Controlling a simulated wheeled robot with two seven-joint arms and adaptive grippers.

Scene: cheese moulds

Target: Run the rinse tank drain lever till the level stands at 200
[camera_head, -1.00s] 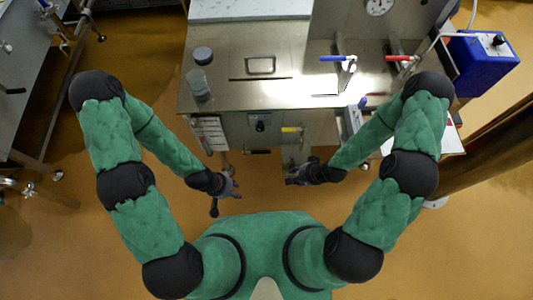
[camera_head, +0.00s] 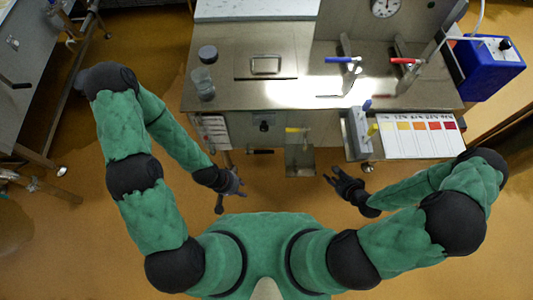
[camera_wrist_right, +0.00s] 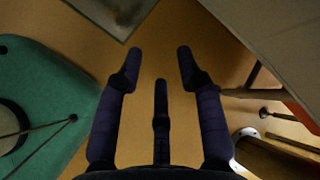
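A yellow-handled lever (camera_head: 297,129) sticks out from the front of the steel bench, above a small open steel box (camera_head: 299,160). I cannot tell for sure that it is the rinse tank drain lever. A white marked plate (camera_head: 213,128) is on the bench front at the left; its marks are too small to read, and I see no 200 mark. My right gripper (camera_head: 334,179) is below and right of the yellow lever, apart from it. In the right wrist view its fingers (camera_wrist_right: 160,75) are spread and empty. My left gripper (camera_head: 238,183) is open and empty, in front of the bench.
The bench top (camera_head: 240,95) holds a blue-handled tap (camera_head: 343,60), a red-handled tap (camera_head: 404,61) and a clear jar (camera_head: 203,85). A colour chart (camera_head: 420,136) lies at the right beside a grey holder (camera_head: 357,132). A blue box (camera_head: 487,66) stands at the right.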

